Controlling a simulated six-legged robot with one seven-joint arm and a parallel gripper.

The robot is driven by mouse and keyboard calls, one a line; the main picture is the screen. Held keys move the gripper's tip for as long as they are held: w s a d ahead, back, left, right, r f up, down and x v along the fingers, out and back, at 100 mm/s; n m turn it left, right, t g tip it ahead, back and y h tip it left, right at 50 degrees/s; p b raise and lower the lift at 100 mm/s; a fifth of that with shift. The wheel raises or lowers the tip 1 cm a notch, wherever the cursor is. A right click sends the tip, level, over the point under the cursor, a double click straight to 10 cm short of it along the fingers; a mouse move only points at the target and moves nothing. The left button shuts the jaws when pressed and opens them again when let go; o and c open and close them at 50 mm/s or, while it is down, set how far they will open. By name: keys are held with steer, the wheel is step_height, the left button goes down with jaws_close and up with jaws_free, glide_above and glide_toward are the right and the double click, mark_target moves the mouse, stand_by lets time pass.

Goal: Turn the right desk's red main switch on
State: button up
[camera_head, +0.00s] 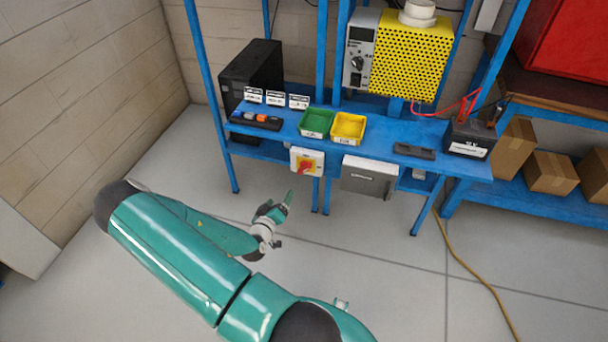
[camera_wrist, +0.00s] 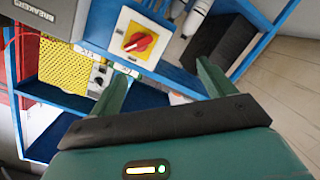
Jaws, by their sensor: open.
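The red main switch (camera_head: 306,167) is a rotary handle on a yellow plate in a pale box, mounted below the front edge of the blue desk (camera_head: 385,140). In the wrist view the red handle (camera_wrist: 140,43) lies slanted across its yellow plate; I cannot tell whether that is on or off. My gripper (camera_head: 287,200) is in front of and below the switch, apart from it. In the wrist view its two fingers (camera_wrist: 163,84) are spread with nothing between them, and the switch is beyond them, up and to the left.
A grey breaker box (camera_head: 369,178) hangs beside the switch; its lettering shows in the wrist view (camera_wrist: 48,16). Green (camera_head: 316,123) and yellow (camera_head: 348,127) trays stand on the desk. Blue legs (camera_head: 326,195) stand below. The floor (camera_head: 350,265) before the desk is mostly clear, with a cable at right.

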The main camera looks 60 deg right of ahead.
mark_target(303, 172)
steer(key=d, duration=0.5)
steer(key=s+d+n+h, duration=0.1)
steer(key=d, duration=0.4)
steer(key=d+h, duration=0.1)
steer(key=d, duration=0.4)
steer(key=shift+s+t, duration=0.3)
steer(key=shift+s, duration=0.1)
steer(key=c, duration=1)
